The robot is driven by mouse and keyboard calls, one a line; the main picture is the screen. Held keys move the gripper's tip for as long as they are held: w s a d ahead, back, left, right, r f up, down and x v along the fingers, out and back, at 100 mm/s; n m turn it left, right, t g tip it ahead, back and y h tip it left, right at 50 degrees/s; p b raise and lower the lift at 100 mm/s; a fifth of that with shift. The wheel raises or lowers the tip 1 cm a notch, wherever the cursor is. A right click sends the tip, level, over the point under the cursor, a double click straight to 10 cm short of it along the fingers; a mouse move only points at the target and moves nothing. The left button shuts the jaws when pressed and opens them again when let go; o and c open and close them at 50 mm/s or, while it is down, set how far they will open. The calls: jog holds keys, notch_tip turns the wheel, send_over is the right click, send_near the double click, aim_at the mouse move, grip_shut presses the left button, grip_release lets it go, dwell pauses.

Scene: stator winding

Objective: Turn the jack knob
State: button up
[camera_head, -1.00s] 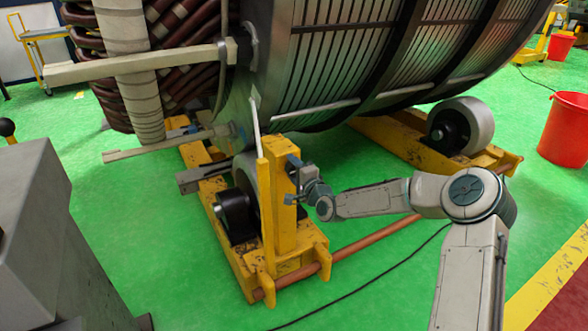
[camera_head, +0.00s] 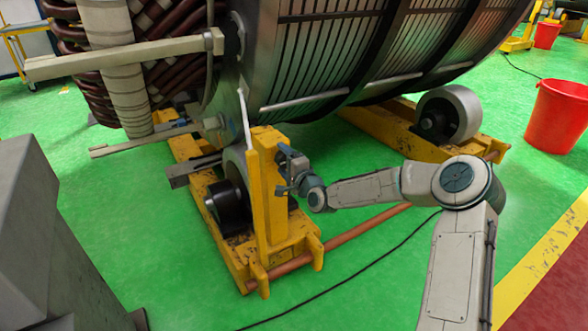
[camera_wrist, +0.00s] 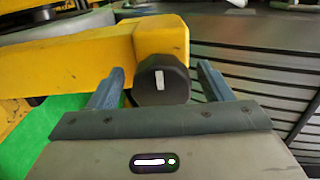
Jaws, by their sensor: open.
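The jack knob (camera_wrist: 162,80) is a dark, many-sided knob with a white mark, on the end of a yellow jack part (camera_wrist: 160,36). In the wrist view it sits between the two fingers of my open gripper (camera_wrist: 160,82), with gaps at both sides. I cannot tell how deep the knob lies between the fingers. In the head view my gripper (camera_head: 284,172) is at the right side of the upright yellow post (camera_head: 266,190) of the jack stand. The knob is hidden there by the gripper and post.
The large ribbed stator cylinder (camera_head: 330,50) rests on rollers (camera_head: 450,115) in the yellow frame behind the post. An orange-brown bar (camera_head: 365,232) and a black cable (camera_head: 345,280) run low near my arm. A red bucket (camera_head: 560,118) stands at right. Green floor is open at front.

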jog(key=p+v, duration=0.2)
jog(key=v, duration=1.1)
jog(key=shift+d+p, duration=0.25)
jog(key=shift+p, duration=0.1)
jog(key=shift+s, duration=0.1)
jog(key=s+d+r+n+g+h+p, duration=0.3)
jog(key=s+r+p, duration=0.5)
jog(key=s+r, duration=0.3)
jog(key=s+d+r+n+g+h+p, duration=0.3)
jog(key=s+d+r+n+g+p, duration=0.1)
jog(key=s+r+p, duration=0.5)
jog(key=s+d+r+n+g+h+p, duration=0.4)
jog(key=s+d+r+p, duration=0.3)
jog(key=s+r, duration=0.6)
notch_tip(320, 180, up, 2)
jog(key=shift+r+g+p, duration=0.1)
jog(key=shift+g+p, duration=0.5)
jog(key=shift+p, duration=0.6)
